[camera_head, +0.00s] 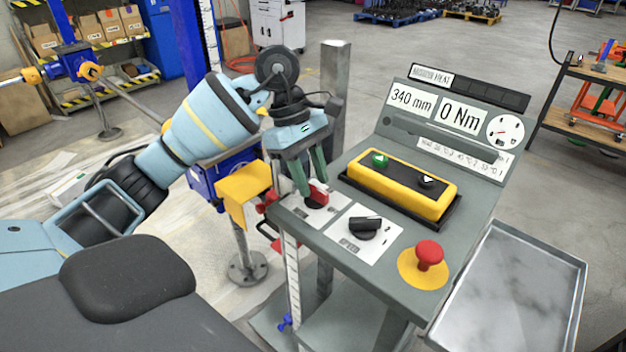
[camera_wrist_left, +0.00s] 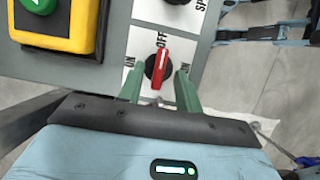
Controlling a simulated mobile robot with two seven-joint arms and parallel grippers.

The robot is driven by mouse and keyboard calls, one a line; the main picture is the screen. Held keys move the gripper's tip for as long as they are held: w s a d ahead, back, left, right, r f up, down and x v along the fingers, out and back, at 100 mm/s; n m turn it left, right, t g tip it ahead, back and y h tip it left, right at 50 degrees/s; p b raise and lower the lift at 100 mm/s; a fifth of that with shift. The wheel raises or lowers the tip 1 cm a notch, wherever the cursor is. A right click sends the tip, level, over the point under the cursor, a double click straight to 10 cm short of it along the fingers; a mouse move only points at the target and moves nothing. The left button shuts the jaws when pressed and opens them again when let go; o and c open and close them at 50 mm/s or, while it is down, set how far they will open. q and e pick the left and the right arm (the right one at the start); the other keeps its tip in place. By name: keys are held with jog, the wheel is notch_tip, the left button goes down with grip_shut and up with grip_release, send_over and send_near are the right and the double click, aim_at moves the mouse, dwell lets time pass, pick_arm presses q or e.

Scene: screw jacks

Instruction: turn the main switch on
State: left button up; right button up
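The main switch is a red rotary knob (camera_head: 318,196) on a white label plate at the left corner of the grey control panel. In the left wrist view the red knob (camera_wrist_left: 157,68) points up, its white line towards OFF, with ON lettered at either side. My left gripper (camera_head: 312,186) reaches down to the switch with two green fingers. In the left wrist view the gripper (camera_wrist_left: 160,76) is open, one finger on each side of the knob, with visible gaps. The fingers partly hide the knob in the head view. My right gripper is out of view.
A black selector knob (camera_head: 364,228) and a red emergency stop (camera_head: 429,254) sit beside the switch. A yellow button box (camera_head: 402,186) is behind them. Displays read 340 mm and 0 Nm. A grey post (camera_head: 335,90) stands close behind my gripper; a metal tray (camera_head: 515,290) is at right.

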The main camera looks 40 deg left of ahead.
pick_arm(q)
jog(key=shift+d+f, duration=0.2)
jog(key=shift+f, duration=0.45)
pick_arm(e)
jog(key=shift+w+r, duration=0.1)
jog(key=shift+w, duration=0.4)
pick_arm(q)
grip_shut()
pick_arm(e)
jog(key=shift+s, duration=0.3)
